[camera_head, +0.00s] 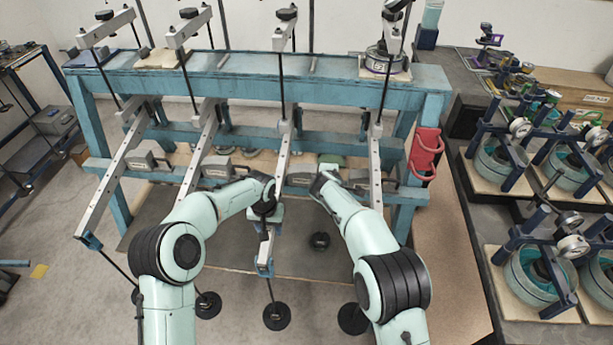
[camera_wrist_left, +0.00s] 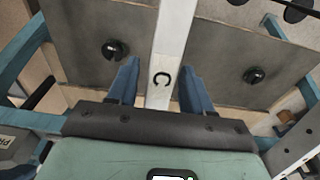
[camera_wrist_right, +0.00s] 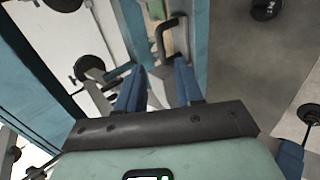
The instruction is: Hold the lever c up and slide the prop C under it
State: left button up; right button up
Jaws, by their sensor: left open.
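Lever c (camera_head: 281,155) is a long pale bar, third from the left, running from the teal frame towards me, with a dark weight disc below its near end. In the left wrist view the lever, marked with a "C" (camera_wrist_left: 161,78), lies between the fingers of my left gripper (camera_head: 264,210), which is open with gaps on both sides. A grey block (camera_head: 300,177) sits on the lower rail beside lever c; it looks like prop C, but its label is unreadable. My right gripper (camera_head: 322,182) is open by the rail. Its wrist view shows a grey handle (camera_wrist_right: 172,38) ahead between the fingertips.
Other levers (camera_head: 203,140) and (camera_head: 375,165) flank lever c, with weight discs (camera_head: 352,318) near the floor. A green object (camera_head: 332,160) lies by the right gripper. A red holder (camera_head: 425,152) hangs on the frame's right leg. A side bench (camera_head: 470,185) stands at the right.

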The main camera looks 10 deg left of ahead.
jog(key=x, duration=0.8)
jog(key=shift+w+f, duration=0.3)
jog(key=shift+f, duration=0.05)
pick_arm(q)
grip_shut()
pick_arm(e)
jog(key=shift+d+f, duration=0.1)
pick_arm(q)
jog(key=shift+s+r+g, duration=0.1)
jog(key=shift+r+g, duration=0.4)
jog(key=shift+r, duration=1.9)
jog(key=shift+s+r+g, duration=0.1)
jog(key=shift+r+g, duration=0.4)
jog(key=shift+r, duration=1.85)
pick_arm(e)
jog(key=shift+d+f, duration=0.1)
jog(key=shift+f, duration=0.1)
pick_arm(q)
jog(key=r, duration=0.2)
jog(key=r+g, duration=0.1)
jog(key=shift+s+r, duration=0.25)
jog(key=shift+r, duration=0.05)
